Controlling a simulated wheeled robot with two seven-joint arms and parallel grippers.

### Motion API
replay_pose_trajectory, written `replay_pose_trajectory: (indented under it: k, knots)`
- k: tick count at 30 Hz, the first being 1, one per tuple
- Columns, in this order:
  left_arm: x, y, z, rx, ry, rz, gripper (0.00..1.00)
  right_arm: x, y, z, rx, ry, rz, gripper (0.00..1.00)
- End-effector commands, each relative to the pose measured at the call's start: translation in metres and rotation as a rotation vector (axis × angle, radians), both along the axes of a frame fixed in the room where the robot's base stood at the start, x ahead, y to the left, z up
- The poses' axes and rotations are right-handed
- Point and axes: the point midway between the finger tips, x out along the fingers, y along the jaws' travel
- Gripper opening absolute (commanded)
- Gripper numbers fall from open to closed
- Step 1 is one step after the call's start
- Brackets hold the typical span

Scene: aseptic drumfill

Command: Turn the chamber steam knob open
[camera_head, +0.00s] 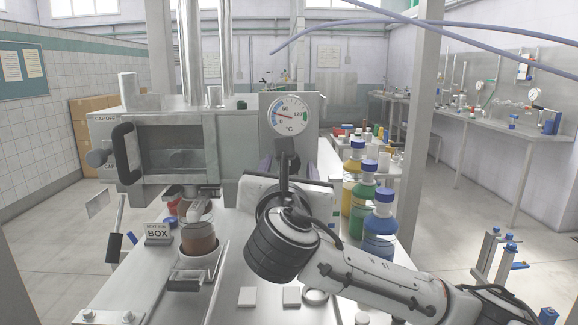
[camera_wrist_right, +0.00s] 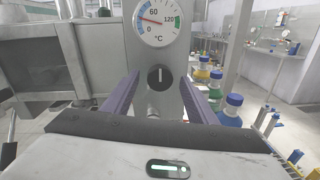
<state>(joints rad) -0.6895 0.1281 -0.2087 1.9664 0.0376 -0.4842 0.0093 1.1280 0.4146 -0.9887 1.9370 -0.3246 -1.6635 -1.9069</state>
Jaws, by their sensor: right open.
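The steam knob (camera_wrist_right: 160,76) is a round black dial with a white line on the grey panel (camera_wrist_right: 170,55), below the temperature gauge (camera_wrist_right: 155,20). Its white line stands upright. My right gripper (camera_wrist_right: 159,84) is open, with its two purple fingers apart on either side of the knob in the wrist view. I cannot tell whether they touch it. In the head view, my right gripper (camera_head: 287,165) is in front of the panel below the gauge (camera_head: 290,114), partly behind my own wrist. My left gripper is not in view.
A steel chamber (camera_head: 165,150) with a black handle (camera_head: 126,153) stands left of the panel. Bottles with blue caps, yellow, green (camera_head: 362,205) and blue (camera_head: 380,225), stand to the right.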

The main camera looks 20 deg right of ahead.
Motion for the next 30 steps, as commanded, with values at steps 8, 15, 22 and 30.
replay_pose_trajectory:
  k: [8,15,22,30]
  knots:
    - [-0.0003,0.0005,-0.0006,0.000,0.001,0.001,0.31,0.0101,-0.0037,0.0004,0.001,-0.001,0.001,0.52]
    - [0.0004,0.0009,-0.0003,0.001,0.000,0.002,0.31,0.0098,-0.0035,0.0002,0.001,0.000,0.001,0.35]
    - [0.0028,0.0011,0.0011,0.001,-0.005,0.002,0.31,0.0096,-0.0034,0.0000,0.002,-0.001,0.001,0.11]
    - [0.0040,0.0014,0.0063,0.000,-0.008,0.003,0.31,0.0095,-0.0033,0.0000,0.053,-0.013,0.001,0.11]
